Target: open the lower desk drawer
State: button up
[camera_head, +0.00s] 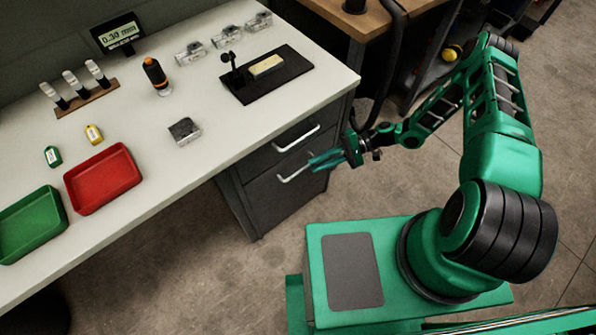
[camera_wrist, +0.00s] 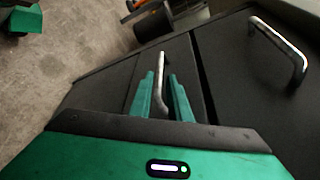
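The desk's drawer unit has two dark drawers under the white top, both with fronts that look closed. The lower drawer (camera_head: 268,199) has a silver bar handle (camera_head: 293,175), partly hidden by my gripper in the head view. My gripper (camera_head: 318,161) is at the right end of that handle. In the wrist view, the two teal fingers of my gripper (camera_wrist: 163,97) stand apart, one on each side of the lower handle (camera_wrist: 161,70). A gap seems to show between bar and fingers; contact cannot be made out. The upper drawer's handle (camera_wrist: 280,48) is to the right.
The white desk top (camera_head: 240,135) holds a red tray (camera_head: 103,179), a green tray (camera_head: 30,224), a black stand (camera_head: 284,83) and small parts. A wooden-topped bench (camera_head: 368,20) stands beyond the desk.

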aim_at(298, 172)
jog(key=x, duration=0.8)
grip_shut()
